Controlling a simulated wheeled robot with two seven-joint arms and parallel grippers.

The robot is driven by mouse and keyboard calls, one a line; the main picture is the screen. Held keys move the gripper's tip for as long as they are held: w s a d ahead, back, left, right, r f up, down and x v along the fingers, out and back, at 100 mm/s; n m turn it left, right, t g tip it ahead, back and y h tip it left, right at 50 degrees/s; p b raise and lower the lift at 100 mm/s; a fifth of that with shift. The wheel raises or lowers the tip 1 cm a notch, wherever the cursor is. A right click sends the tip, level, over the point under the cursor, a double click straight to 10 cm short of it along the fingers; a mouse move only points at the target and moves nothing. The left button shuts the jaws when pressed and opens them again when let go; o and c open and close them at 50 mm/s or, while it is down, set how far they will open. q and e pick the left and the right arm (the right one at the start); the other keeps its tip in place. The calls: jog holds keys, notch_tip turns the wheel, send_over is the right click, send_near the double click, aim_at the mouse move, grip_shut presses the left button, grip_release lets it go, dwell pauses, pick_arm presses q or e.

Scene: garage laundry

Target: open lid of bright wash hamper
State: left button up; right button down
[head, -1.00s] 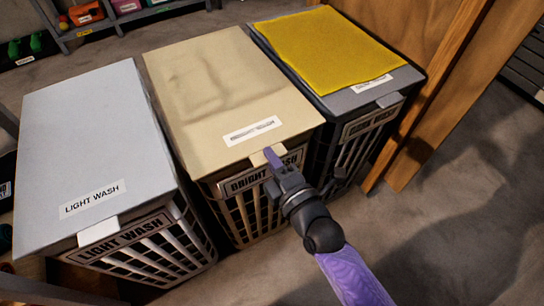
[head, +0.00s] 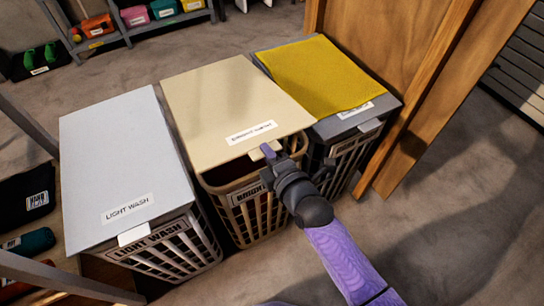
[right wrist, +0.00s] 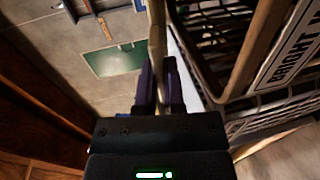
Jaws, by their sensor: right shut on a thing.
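The bright wash hamper (head: 247,212) is the tan middle one of three lidded hampers in the head view. Its cream lid (head: 226,104) is tilted up at the front, with a dark gap between lid and rim. My right gripper (head: 270,158) is shut on the small tab at the lid's front edge. In the right wrist view, the purple fingers (right wrist: 157,85) are closed around the thin lid tab, beside the hamper's slatted basket (right wrist: 262,60). The hamper's inside is mostly hidden by the lid. My left gripper is not in view.
The light wash hamper (head: 125,165) stands closed on the left. A dark hamper with a yellow cloth (head: 325,75) on its lid stands on the right, by a wooden panel (head: 425,90). A shelf with colored items (head: 130,20) is behind. Floor in front is clear.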

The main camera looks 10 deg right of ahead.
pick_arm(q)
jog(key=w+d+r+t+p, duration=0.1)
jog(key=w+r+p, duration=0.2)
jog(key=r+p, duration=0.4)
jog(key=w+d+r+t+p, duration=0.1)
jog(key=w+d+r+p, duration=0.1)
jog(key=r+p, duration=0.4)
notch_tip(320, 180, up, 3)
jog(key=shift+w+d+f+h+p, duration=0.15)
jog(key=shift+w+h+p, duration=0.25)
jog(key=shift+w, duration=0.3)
pick_arm(e)
jog(key=w+a+r+g, duration=0.1)
jog(key=w+r, duration=0.3)
jog(key=r, duration=0.5)
jog(key=w+a+r+g, duration=0.1)
jog(key=w+r, duration=0.3)
jog(key=r, duration=0.6)
jog(key=shift+a+r+h, duration=0.2)
jog(key=shift+a+h, duration=0.1)
jog(key=shift+h, duration=0.1)
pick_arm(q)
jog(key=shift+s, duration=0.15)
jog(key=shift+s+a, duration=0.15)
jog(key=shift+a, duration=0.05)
pick_arm(e)
jog(key=c, duration=0.7)
grip_release()
